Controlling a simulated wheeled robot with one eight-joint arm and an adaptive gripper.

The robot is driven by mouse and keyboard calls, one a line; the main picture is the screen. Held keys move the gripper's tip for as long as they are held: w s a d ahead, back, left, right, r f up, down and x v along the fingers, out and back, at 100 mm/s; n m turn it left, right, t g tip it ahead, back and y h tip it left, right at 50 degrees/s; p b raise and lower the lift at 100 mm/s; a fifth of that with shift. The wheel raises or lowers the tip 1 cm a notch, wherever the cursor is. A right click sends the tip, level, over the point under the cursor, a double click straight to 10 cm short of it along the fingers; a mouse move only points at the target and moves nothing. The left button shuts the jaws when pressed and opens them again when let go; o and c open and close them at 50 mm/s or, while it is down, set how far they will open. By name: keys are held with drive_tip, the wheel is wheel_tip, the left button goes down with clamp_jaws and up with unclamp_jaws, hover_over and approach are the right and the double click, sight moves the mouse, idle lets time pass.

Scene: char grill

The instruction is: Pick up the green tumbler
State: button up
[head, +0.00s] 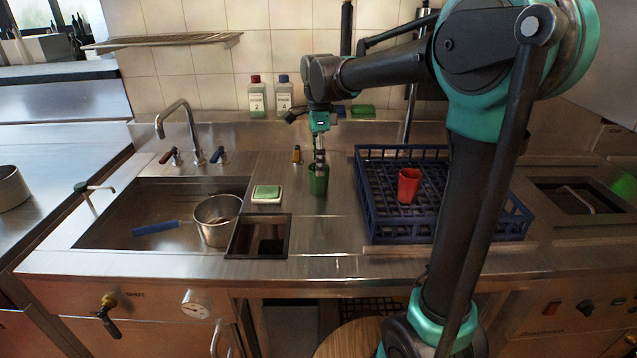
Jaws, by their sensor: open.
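The green tumbler (318,183) stands upright on the steel counter, between the sink and the blue rack. My gripper (319,165) points straight down over the tumbler. Its fingertips are at or just inside the tumbler's mouth. The gripper is open; the fingers look close together from here, and I cannot tell whether they touch the wall. The far side of the tumbler's rim is hidden by the gripper.
A red tumbler (409,185) stands in the blue rack (375,232) to the right. A green sponge on a dish (267,200) and a small brown bottle (297,154) are left of the gripper. A pot (215,232) sits in the sink. Two bottles stand at the back wall.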

sight(319, 178)
drive_tip(key=shift+f, duration=3)
drive_tip(key=c, duration=1.3)
drive_tip(key=shift+r, duration=0.1)
